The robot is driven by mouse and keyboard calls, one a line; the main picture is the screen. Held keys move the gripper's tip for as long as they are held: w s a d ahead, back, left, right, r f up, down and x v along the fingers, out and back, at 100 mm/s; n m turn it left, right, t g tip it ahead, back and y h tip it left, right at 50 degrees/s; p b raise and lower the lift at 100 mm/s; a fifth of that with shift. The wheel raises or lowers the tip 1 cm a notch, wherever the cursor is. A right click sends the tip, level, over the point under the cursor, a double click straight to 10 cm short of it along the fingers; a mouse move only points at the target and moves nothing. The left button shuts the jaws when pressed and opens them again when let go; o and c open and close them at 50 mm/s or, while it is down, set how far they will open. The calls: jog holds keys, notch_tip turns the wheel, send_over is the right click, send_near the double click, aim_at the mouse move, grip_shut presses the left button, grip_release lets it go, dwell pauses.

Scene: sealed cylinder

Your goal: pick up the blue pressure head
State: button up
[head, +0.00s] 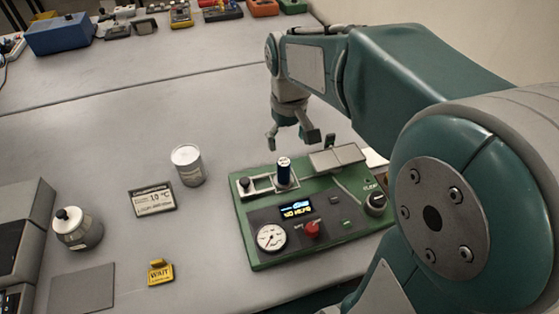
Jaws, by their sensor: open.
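The blue pressure head (284,171) is a small dark blue cylinder with a light top. It stands upright in a light slot plate on the back left of the green device (244,222). My gripper (291,143) is open and empty. It hangs pointing down from my arm, and in the picture it sits just above the blue head. How far apart they are in depth I cannot tell. The device also carries a dial gauge (271,238), a red knob (312,229), a lit display (296,209) and a clamp-like grey part (337,157).
A grey canister (77,229), a yellow WAIT sign (160,272) and a grey square pad (83,290) lie nearer. Boxes line the back, including a blue one (60,36).

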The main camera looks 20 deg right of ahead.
aim_at(284, 160)
jog(key=shift+w+f, duration=0.15)
jog(key=shift+f, duration=0.1)
jog(key=f, duration=0.5)
jog(key=shift+a+f, duration=0.15)
jog(key=shift+a, duration=0.15)
jog(key=f, duration=0.5)
jog(key=shift+s+a+f, duration=0.1)
jog(key=shift+s+f, duration=0.05)
jog(key=shift+s, duration=0.15)
grip_shut()
